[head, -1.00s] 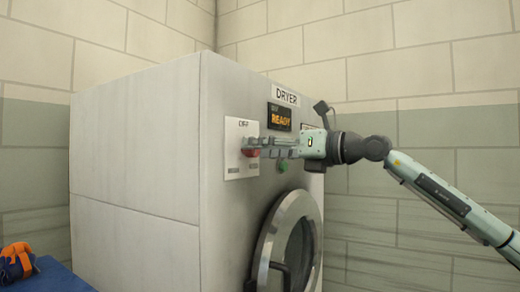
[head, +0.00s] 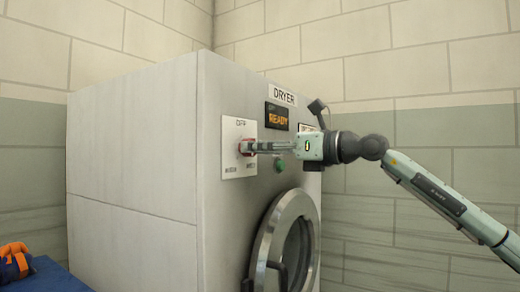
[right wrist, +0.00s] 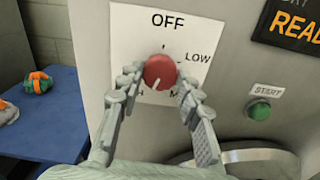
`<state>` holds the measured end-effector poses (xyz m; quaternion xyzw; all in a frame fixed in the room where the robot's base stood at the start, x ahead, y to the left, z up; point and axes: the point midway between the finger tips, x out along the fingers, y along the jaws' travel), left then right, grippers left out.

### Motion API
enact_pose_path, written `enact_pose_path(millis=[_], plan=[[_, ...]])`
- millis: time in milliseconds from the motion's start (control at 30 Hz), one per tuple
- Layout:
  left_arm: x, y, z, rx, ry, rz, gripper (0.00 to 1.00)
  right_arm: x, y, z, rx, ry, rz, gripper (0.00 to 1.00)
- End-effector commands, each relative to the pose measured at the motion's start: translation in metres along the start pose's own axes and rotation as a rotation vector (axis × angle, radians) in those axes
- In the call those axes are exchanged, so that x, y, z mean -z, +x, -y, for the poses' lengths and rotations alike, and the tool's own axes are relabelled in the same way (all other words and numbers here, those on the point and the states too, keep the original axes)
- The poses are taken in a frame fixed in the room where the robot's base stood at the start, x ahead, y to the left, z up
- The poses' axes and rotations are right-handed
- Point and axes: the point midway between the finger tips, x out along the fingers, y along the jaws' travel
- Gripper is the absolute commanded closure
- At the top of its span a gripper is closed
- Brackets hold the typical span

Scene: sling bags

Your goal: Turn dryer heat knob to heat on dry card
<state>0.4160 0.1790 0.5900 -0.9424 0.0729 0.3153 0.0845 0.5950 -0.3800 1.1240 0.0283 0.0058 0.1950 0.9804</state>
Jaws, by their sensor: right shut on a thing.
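The red heat knob (right wrist: 160,72) sits on a white dial plate (right wrist: 130,30) on the dryer front. The plate reads OFF at top and LOW at right; lower labels are mostly hidden by the fingers. The knob's white mark points down and slightly left in the right wrist view. My right gripper (right wrist: 158,80) is shut on the knob, one finger on each side. In the head view the right gripper (head: 248,148) reaches the plate (head: 237,168) from the right. No dry card can be made out. My left gripper is out of view.
The dryer (head: 140,150) shows a lit READY display (head: 278,117), a green START button (right wrist: 259,110) below it and a round door (head: 285,245). A blue table (right wrist: 50,120) holds an orange and dark bundle (right wrist: 37,82). A brick wall stands behind.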

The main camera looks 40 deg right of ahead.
Motion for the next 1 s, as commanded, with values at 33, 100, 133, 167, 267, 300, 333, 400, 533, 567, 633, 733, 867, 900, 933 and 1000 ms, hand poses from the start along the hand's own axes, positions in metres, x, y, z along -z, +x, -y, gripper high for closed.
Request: enact_pose_path(millis=[33,100,133,167,267,300,333,400,533,567,633,733,867,900,933,1000], plan=[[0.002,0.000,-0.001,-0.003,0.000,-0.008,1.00,-0.001,0.000,0.000,0.000,-0.038,0.003,0.94],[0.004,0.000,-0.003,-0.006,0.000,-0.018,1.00,-0.001,0.000,0.000,0.000,-0.102,0.003,0.94],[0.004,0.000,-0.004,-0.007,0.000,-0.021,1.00,-0.001,0.000,0.000,0.000,-0.131,0.003,0.94],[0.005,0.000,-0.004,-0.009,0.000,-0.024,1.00,-0.001,0.000,0.000,0.000,-0.160,0.003,0.94],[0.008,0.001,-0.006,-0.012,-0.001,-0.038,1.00,-0.001,0.000,0.001,0.001,-0.255,0.004,0.94],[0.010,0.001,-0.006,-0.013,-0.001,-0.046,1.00,-0.001,0.000,0.001,0.001,-0.293,0.004,0.94],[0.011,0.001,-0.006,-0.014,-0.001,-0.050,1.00,-0.001,0.000,0.001,0.001,-0.322,0.004,0.94],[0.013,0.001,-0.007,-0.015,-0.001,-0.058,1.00,-0.001,0.000,0.001,0.001,-0.389,0.004,0.94],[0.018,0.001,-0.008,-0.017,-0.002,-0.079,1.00,-0.001,0.000,0.001,0.002,-0.512,0.004,0.94],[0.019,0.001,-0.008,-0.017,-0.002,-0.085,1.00,-0.001,0.000,0.001,0.002,-0.541,0.004,0.94],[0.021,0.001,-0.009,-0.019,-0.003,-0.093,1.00,-0.001,0.000,0.001,0.002,-0.605,0.004,0.94],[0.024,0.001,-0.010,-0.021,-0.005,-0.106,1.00,-0.001,0.000,0.001,0.003,-0.693,0.004,0.94],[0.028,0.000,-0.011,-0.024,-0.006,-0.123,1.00,-0.002,0.000,0.001,0.003,-0.794,0.004,0.94],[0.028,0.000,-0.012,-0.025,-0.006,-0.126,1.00,-0.002,0.000,0.001,0.003,-0.821,0.004,0.94],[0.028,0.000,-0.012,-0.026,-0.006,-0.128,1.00,-0.002,0.000,0.001,0.003,-0.842,0.004,0.94],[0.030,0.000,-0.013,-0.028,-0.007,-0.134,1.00,-0.002,0.000,0.001,0.003,-0.883,0.004,0.94]])
